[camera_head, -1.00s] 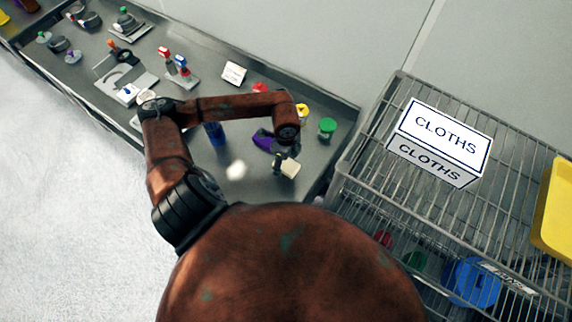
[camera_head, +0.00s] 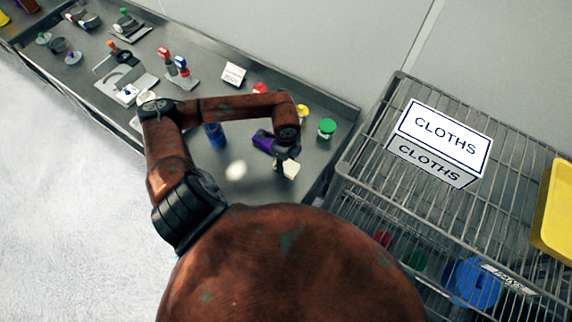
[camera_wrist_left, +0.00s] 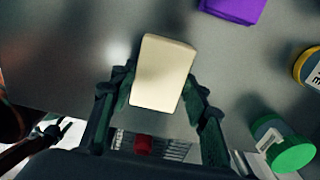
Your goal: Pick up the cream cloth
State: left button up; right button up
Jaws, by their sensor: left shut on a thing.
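The cream cloth (camera_head: 291,170) is a small folded block at the near right part of the grey counter. It also shows upright in the left wrist view (camera_wrist_left: 163,72), between the fingers. My left gripper (camera_head: 284,159) reaches it from above, and in the left wrist view the gripper (camera_wrist_left: 160,92) has one finger on each side of it. The gripper is shut on the cloth. I cannot tell whether the cloth is clear of the counter.
A purple cloth (camera_head: 263,141) lies beside the gripper. A green-lidded jar (camera_head: 327,128) and a yellow-lidded one (camera_head: 303,111) stand behind. A blue container (camera_head: 215,134) stands left. A wire rack (camera_head: 375,150) with a CLOTHS sign (camera_head: 440,138) is at the right.

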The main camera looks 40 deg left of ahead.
pick_arm(q)
jog(key=shift+r, duration=0.65)
jog(key=s+d+r+b, duration=0.1)
jog(key=s+d+r, duration=0.7)
jog(key=d+r, duration=0.3)
jog(key=shift+s+r, duration=0.3)
jog(key=shift+r, duration=0.05)
